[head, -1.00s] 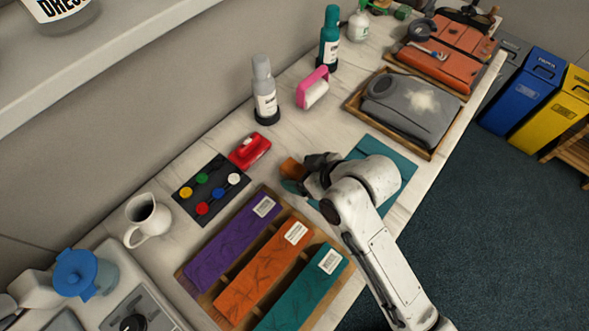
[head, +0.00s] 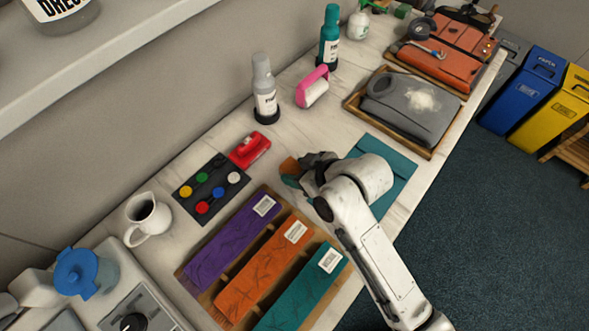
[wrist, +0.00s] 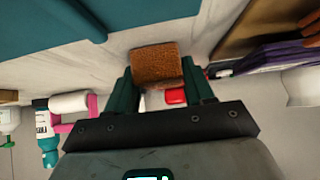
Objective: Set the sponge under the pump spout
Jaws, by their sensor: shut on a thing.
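The brown-orange sponge (head: 289,166) is in my gripper (head: 297,174), above the worktop between the red tool and the teal mat. In the wrist view the sponge (wrist: 156,64) sits between the two dark teal fingers of my gripper (wrist: 160,86). In the head view my gripper partly hides it. A white bottle with a green top (head: 358,25) stands far back on the worktop, apart from the gripper; its top may be a pump, but the spout is too small to tell. A grey bottle (head: 264,92) and a teal bottle (head: 329,38) stand along the wall.
A red tool (head: 250,150) and a paint palette (head: 210,188) lie left of my gripper. A tray with a grey bag (head: 410,105) is behind it. Bare worktop (head: 290,135) lies between gripper and bottles.

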